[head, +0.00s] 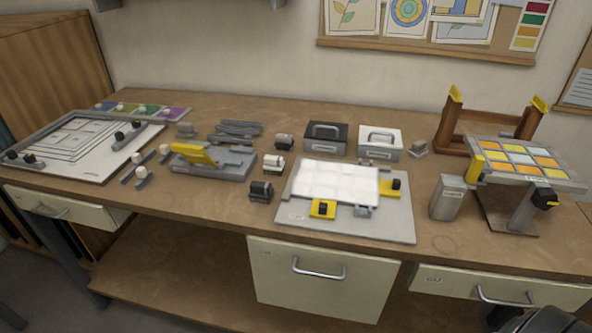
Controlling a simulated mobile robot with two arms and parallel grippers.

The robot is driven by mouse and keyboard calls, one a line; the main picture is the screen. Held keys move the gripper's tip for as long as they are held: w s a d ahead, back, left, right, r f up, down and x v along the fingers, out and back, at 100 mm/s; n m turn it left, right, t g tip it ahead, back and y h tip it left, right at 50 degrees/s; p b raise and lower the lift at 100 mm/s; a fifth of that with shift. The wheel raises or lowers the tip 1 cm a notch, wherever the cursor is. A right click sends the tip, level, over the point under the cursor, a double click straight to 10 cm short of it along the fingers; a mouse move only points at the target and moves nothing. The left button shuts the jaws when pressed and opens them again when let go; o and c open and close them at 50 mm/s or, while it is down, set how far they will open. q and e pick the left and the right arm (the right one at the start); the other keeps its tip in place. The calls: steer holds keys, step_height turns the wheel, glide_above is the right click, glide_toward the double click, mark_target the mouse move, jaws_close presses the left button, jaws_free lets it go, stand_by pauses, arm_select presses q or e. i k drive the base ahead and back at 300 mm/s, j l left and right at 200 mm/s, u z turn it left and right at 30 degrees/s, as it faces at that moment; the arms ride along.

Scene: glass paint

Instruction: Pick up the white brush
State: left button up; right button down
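I cannot tell for certain which item is the white brush. A small white block-shaped item (273,163) lies on the workbench (215,205) between the yellow-and-grey fixture and the white panel. Several slim grey tools with round white ends, one of them here (142,178), lie left of that fixture and are too small to identify. Nothing holds any of these items. Neither my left gripper nor my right gripper shows clearly in the head view.
Around the white item stand a yellow-and-grey fixture (215,160), a dark block (261,191) and a board (300,215) with a white panel (335,181). Black (325,138) and white (380,142) handled boxes stand behind. A tile stand (528,158) is at right. Bare bench shows along the front.

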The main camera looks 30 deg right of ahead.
mark_target(273, 165)
steer(key=i+j+z, duration=0.2)
steer(key=z, duration=0.25)
steer(key=i+j+z, duration=0.55)
steer(key=j+z, duration=0.2)
steer(key=z, duration=0.15)
